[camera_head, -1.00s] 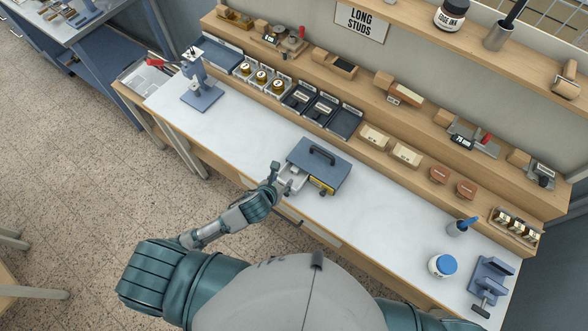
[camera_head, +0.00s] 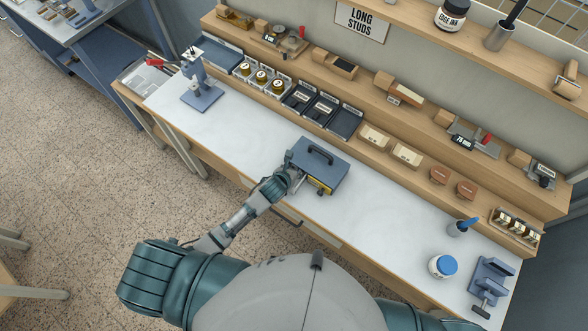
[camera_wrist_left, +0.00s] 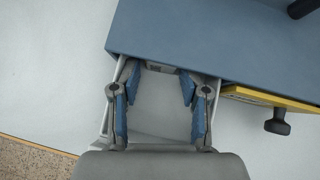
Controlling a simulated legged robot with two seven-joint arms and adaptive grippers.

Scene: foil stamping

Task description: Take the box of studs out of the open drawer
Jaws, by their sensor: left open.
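A blue-grey cabinet (camera_head: 325,165) with a dark top handle stands on the white bench. In the left wrist view the cabinet (camera_wrist_left: 210,40) covers the upper right. Its pale open drawer (camera_wrist_left: 108,112) juts out toward my left gripper (camera_wrist_left: 158,82), which reaches in with its blue-padded fingers spread apart. The gripper (camera_head: 293,173) hides most of the drawer in the head view. A plain grey surface shows between the fingers, with a small greyish piece at the cabinet's edge. I cannot tell for certain which part is the box of studs. My right gripper is out of view.
A yellow-fronted drawer (camera_wrist_left: 270,98) with a dark knob sits closed beside the open one. Behind the cabinet is a wooden shelf (camera_head: 400,165) with trays and boxes. A blue-lidded jar (camera_head: 442,266) stands at the right.

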